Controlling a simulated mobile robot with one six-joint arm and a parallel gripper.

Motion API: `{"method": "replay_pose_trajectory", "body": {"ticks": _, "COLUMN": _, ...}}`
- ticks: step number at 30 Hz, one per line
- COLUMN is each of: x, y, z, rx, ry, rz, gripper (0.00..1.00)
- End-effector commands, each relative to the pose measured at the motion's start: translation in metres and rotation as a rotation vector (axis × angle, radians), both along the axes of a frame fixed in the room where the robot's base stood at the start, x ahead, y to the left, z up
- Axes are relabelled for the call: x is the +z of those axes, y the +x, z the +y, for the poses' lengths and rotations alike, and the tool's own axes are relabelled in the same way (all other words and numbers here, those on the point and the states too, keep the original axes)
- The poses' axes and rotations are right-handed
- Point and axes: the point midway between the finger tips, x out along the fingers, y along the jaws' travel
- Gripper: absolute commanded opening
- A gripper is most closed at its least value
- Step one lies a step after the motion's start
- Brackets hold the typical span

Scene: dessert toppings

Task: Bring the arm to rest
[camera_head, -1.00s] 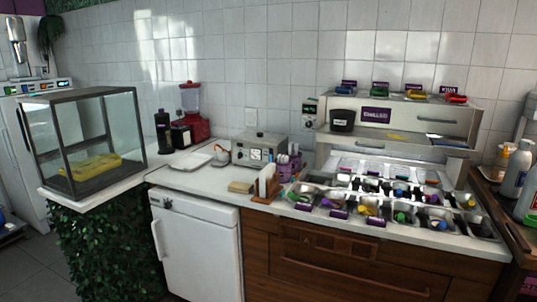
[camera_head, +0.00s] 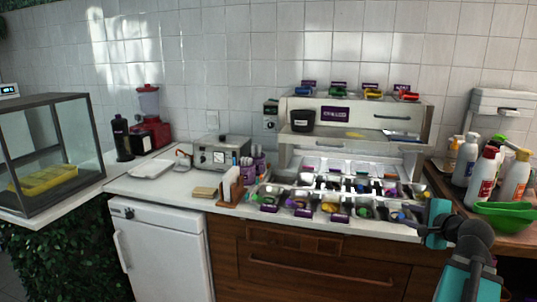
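My arm (camera_head: 468,250), teal and dark grey, rises from the bottom right corner in the head view. Its upper joints overlap the right end of the topping counter in the picture. I cannot make out the gripper's fingers, and I cannot tell whether they hold anything. The topping counter (camera_head: 300,222) has rows of metal bins with colourful contents and purple labels.
A green bowl (camera_head: 505,214) and several bottles (camera_head: 487,170) stand close to my arm on the right. A shelf unit (camera_head: 365,118) is behind the bins. A toaster oven (camera_head: 220,155), a red blender (camera_head: 150,115) and a glass case (camera_head: 45,150) are further left.

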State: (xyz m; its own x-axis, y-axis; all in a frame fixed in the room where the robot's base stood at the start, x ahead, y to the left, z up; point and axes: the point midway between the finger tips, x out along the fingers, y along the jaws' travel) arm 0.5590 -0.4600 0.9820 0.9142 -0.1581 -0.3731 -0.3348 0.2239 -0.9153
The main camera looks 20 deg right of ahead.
Motion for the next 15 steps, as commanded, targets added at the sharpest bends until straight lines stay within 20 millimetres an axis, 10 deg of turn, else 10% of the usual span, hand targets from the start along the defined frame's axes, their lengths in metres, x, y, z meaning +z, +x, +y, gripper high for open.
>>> {"method": "replay_pose_trajectory", "body": {"ticks": 15, "x": -0.154, "y": 0.085, "z": 0.141, "rx": 0.252, "ry": 0.114, "rz": 0.219, "gripper": 0.27}}
